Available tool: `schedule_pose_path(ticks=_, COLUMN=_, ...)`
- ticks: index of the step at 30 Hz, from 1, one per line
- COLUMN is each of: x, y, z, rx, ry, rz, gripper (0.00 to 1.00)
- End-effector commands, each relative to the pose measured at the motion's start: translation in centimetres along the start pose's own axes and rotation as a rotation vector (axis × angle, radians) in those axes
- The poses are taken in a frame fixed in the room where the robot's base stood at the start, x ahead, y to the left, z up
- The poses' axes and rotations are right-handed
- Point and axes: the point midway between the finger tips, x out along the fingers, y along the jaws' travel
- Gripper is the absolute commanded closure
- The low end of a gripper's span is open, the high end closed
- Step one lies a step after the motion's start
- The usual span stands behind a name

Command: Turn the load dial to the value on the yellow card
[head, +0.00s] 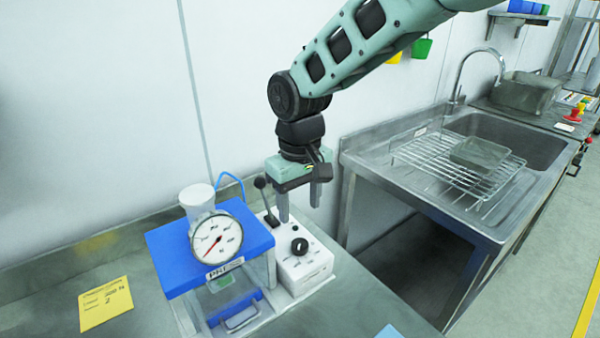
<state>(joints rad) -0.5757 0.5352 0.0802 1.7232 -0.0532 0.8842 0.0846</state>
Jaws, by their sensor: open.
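The load dial is most likely the black round knob (299,246) on the sloped face of a white control box (312,262). Small marks surround the knob, too small to read. A yellow card (105,304) lies on the bench at the lower left; its handwriting seems to include a number ending in "N" and a "2", but I cannot read it surely. My gripper (299,205) hangs open and empty above the control box, fingers pointing down, above the knob and apart from it. A round white gauge (216,240) with a red needle stands left of the knob.
A black-knobbed lever (261,184) rises from the box close to my gripper's left. A blue-topped press (168,262) with a white cup (197,198) stands left of the box. A sink unit (440,205) with a wire rack is at right.

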Motion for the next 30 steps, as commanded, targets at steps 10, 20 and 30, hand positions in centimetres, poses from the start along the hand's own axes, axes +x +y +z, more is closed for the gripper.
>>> schedule_pose_path(ticks=10, x=-6.6, y=0.1, z=-0.1, rx=0.001, ry=0.003, rz=0.000, gripper=0.44)
schedule_pose_path(ticks=20, x=-7.9, y=0.1, z=0.0, rx=0.001, ry=-0.001, rz=0.000, gripper=0.44)
schedule_pose_path(ticks=30, x=-7.8, y=-0.6, z=2.1, rx=-0.011, ry=0.001, rz=-0.017, gripper=0.44)
